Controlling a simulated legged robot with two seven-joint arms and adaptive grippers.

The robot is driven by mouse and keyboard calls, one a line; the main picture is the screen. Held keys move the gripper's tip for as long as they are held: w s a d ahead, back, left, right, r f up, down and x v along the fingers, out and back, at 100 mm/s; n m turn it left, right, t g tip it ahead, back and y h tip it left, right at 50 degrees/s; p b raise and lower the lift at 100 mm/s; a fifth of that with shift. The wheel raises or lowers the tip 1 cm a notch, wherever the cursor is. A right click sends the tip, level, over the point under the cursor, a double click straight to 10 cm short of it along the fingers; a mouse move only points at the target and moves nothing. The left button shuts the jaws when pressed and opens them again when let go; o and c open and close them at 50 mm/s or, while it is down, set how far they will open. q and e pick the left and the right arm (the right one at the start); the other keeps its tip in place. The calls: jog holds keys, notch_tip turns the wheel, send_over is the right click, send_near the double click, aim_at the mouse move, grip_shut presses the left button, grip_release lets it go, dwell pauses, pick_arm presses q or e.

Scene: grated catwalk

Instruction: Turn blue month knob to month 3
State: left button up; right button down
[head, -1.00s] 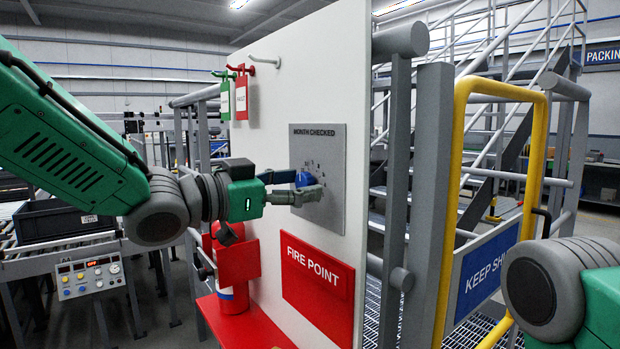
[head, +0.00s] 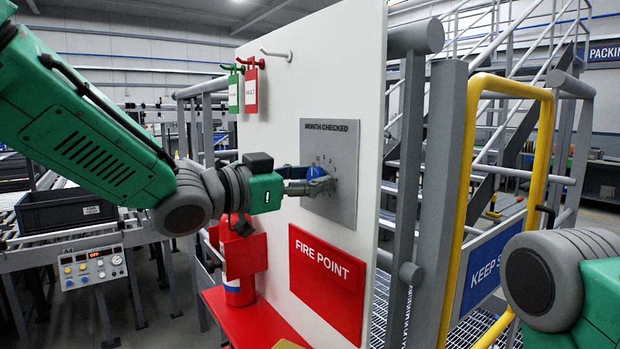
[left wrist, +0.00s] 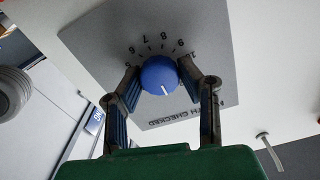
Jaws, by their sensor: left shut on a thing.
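The blue month knob (head: 318,173) sits on a grey dial plate (head: 345,205) marked MONTH CHECKED, on a white upright panel. My left gripper (head: 312,182) is shut on the knob, one finger on each side of it. In the left wrist view the knob (left wrist: 158,75) lies between my left fingertips (left wrist: 158,80). Its white pointer line faces the MONTH CHECKED lettering, which appears upside down there. Numbers from 5 to 9 show on the far side of the dial; those behind the fingers are hidden. My right gripper is out of view.
A red FIRE POINT sign (head: 327,283) is below the plate. Red and green tags (head: 251,90) hang at the panel's upper left. A red extinguisher (head: 238,290) stands on a red shelf below my left gripper. A yellow-railed gate (head: 545,165) is to the right.

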pick_arm(q)
jog(key=shift+r, duration=0.15)
jog(key=m+b, duration=0.4)
jog(key=m, duration=0.2)
jog(key=shift+b, duration=0.4)
jog(key=m+b, duration=0.4)
jog(key=m, duration=0.1)
jog(key=shift+m+b, duration=0.4)
jog(key=o, duration=1.1)
jog(key=shift+d, duration=0.1)
jog(key=shift+o, duration=0.2)
jog(key=shift+w+d+f, duration=0.1)
jog(key=shift+d+f, duration=0.05)
jog(key=shift+f, duration=0.05)
jog(key=shift+d, duration=0.1)
